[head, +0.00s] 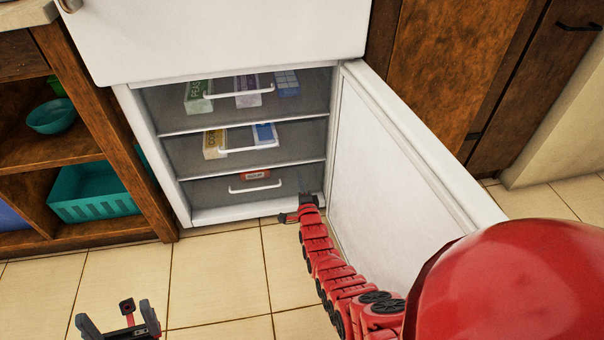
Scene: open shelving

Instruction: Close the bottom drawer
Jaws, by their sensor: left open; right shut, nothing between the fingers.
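The bottom drawer (213,190) is the lowest of three clear-fronted drawers in a white freezer, with a white bar handle (255,187). It sits inside the freezer opening; I cannot tell whether it is fully in. My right gripper (291,214) is shut and empty, low at the right front corner of the opening, to the right of and below the handle. I cannot tell whether it touches the drawer or the freezer's lower edge. My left gripper (118,323) is open and empty above the floor at the lower left, well away from the drawer.
The white freezer door (385,165) stands open on the right, beside my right arm. The top drawer (310,105) and middle drawer (305,150) hold several packages. Wooden shelving (85,150) with a teal basket (95,195) stands left. The tiled floor (215,280) in front is clear.

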